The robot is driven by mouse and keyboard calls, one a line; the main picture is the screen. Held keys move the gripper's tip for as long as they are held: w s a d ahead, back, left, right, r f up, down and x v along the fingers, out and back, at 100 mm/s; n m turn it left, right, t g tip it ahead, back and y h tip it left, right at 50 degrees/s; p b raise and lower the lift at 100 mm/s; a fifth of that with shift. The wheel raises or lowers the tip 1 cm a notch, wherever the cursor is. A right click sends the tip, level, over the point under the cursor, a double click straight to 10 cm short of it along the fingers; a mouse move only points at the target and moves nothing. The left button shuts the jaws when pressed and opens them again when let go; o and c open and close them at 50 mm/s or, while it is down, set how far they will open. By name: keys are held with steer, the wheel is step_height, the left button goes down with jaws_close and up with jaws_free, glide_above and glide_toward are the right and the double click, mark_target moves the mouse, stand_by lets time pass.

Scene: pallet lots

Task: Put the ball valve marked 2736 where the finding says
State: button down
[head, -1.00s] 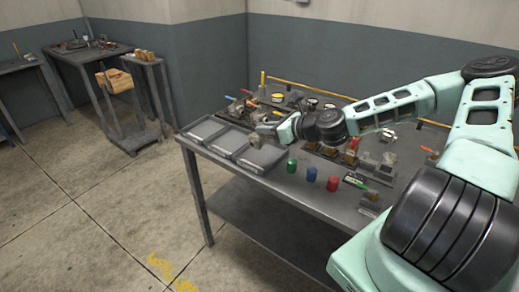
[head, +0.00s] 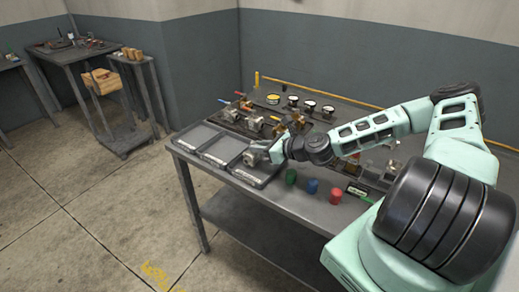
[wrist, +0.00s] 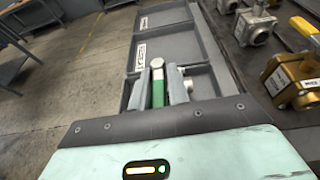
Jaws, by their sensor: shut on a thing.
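My gripper (head: 266,151) is shut on a ball valve, of which a grey metal body (head: 252,157) shows in the head view. In the wrist view a green lever (wrist: 158,93) with a pale rounded end stands between the fingers (wrist: 167,88). The valve's marking cannot be read. The gripper holds it over the nearest of three grey trays (head: 247,179), at the right end of the row; whether it touches the tray floor I cannot tell. The trays look empty and carry white labels on their front edges; one label shows in the wrist view (wrist: 140,57), too small to read.
Several brass and steel valves (wrist: 296,80) stand right of the trays. Green (head: 291,176), blue (head: 312,186) and red (head: 336,195) cylinders stand near the table's front edge. Round gauges (head: 293,101) are at the back. A cart with a wooden box (head: 101,81) stands far left.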

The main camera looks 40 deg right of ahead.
steer(key=shift+f, duration=0.6)
steer(key=shift+f, duration=0.2)
steer(key=c, duration=1.3)
jaws_free()
steer(key=shift+c, duration=0.2)
steer(key=shift+r, duration=0.15)
